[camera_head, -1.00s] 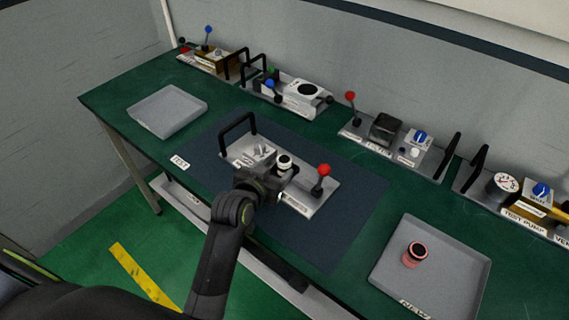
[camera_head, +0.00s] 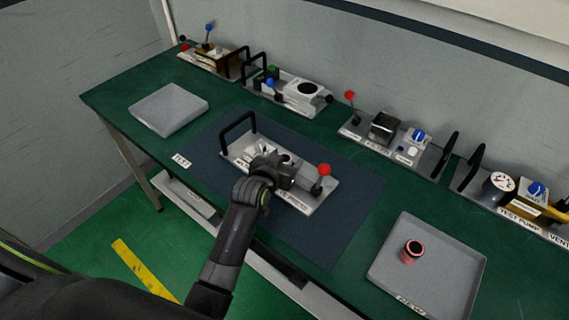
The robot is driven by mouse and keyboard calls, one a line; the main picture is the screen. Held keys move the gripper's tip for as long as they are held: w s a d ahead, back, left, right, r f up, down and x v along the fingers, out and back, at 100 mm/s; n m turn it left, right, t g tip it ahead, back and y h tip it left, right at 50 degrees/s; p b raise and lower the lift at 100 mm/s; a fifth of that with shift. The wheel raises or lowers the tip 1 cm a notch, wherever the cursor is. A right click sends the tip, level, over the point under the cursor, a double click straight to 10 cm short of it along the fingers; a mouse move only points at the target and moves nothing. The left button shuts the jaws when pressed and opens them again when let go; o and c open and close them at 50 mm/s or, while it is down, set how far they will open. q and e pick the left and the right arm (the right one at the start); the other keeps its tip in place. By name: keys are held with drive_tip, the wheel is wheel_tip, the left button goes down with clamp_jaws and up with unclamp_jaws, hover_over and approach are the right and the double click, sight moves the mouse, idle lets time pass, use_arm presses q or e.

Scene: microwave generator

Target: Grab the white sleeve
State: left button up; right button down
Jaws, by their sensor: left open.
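The white sleeve (camera_head: 286,158) sits on a grey test unit (camera_head: 323,197) in the middle of the table; only a small pale part of it shows. My left gripper (camera_head: 287,168) is open and comes in from the front left, over the sleeve's place. The gripper body hides most of the sleeve, and I cannot tell whether the fingers touch it. My right gripper is not in view.
A red-knobbed lever (camera_head: 322,172) stands just right of the gripper, and a black handle (camera_head: 238,128) rises behind left. An empty grey tray (camera_head: 150,112) lies left. A tray (camera_head: 440,285) at right holds a reddish ring (camera_head: 411,252).

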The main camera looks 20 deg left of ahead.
use_arm(q)
drive_tip(key=c, duration=1.1)
drive_tip(key=shift+c, duration=0.4)
drive_tip(key=shift+r, duration=0.15)
